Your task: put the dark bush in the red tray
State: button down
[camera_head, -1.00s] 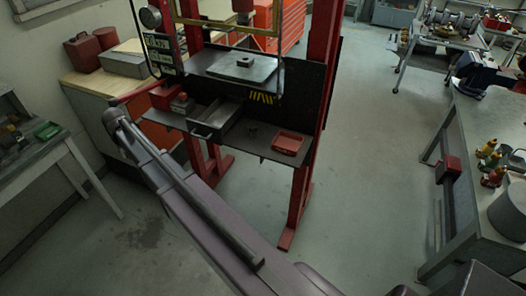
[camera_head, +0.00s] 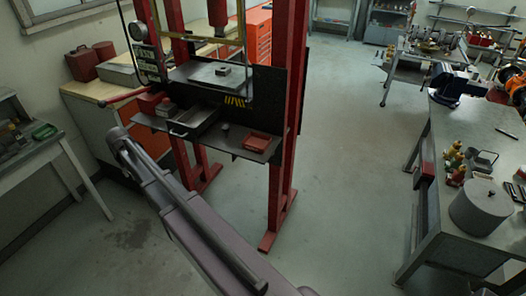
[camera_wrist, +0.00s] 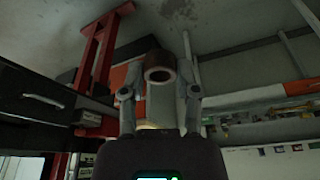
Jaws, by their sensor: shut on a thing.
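My gripper (camera_wrist: 160,92) is shut on a short, hollow, brownish ring-shaped bush (camera_wrist: 160,75) in the wrist view. Its open end faces up in that picture, and its bore looks dark. The light is too dim to be sure of its true shade. The red tray (camera_head: 256,143) lies on the dark shelf of the red press in the head view, with no content that I can make out. A small dark piece (camera_head: 225,126) sits on the shelf left of the tray. My gripper's fingers cannot be made out in the head view.
An open grey drawer-like box (camera_head: 194,125) stands left of the tray. The press's red posts (camera_head: 283,150) rise beside the shelf. A bench (camera_head: 30,155) is at left and a cluttered workbench (camera_head: 420,250) at right. The floor (camera_head: 345,150) between is clear.

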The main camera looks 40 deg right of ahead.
aim_at(258, 144)
jog(key=u, duration=0.05)
jog(key=k, duration=0.35)
jog(key=z, duration=1.15)
jog(key=i, duration=0.5)
